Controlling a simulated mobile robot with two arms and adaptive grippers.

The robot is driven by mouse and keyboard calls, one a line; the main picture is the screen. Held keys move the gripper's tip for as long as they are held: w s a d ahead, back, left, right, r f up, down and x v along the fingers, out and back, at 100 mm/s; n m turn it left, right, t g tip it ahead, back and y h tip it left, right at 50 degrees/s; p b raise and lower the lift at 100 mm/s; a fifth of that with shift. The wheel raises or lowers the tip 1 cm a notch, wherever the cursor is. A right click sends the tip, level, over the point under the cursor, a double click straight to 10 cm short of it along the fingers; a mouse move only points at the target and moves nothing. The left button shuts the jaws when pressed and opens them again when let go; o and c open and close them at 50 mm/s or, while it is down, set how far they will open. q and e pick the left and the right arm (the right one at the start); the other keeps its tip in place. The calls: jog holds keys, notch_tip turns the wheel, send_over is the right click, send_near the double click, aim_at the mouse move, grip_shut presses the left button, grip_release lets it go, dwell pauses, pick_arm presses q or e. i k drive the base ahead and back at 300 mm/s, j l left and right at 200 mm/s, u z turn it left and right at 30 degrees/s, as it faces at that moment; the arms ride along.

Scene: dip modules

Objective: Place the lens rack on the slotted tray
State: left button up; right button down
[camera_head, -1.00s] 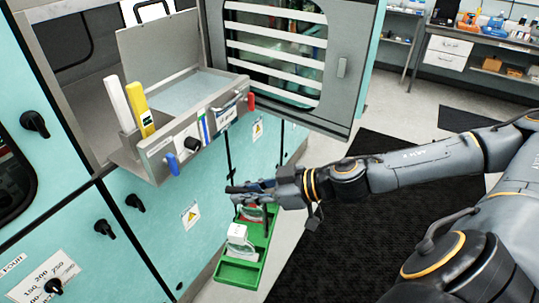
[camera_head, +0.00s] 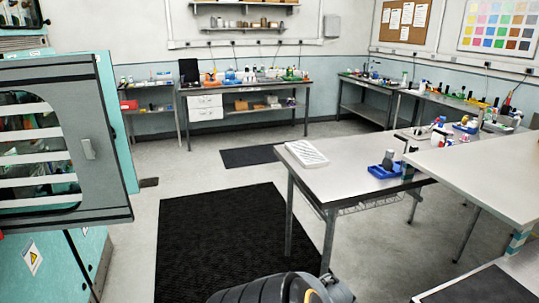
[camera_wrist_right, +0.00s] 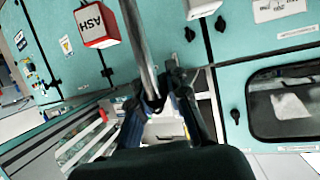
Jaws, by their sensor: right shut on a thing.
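In the wrist view, my right gripper (camera_wrist_right: 172,88) is shut around a grey metal bar (camera_wrist_right: 143,45). In the earlier head view a green carrier with white items hung at this gripper; I cannot make out its body now, nor confirm that it is the lens rack. My right gripper is outside the current head view. My left gripper is not in view.
A blue bin (camera_head: 385,170) with grey items stands on the table (camera_head: 350,185), right of the white tray. A teal cabinet with an open door (camera_head: 85,150) is at left. A dark mat (camera_head: 225,240) covers open floor. Cluttered benches (camera_head: 250,95) line the back.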

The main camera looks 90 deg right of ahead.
aim_at(305, 150)
jog(key=z, duration=0.85)
jog(key=i+l+z, duration=0.25)
jog(key=z, duration=0.2)
jog(key=i+l+z, duration=0.3)
jog(key=z, duration=0.15)
jog(key=i+l+z, duration=0.15)
jog(key=i+z, duration=0.15)
jog(key=z, duration=0.15)
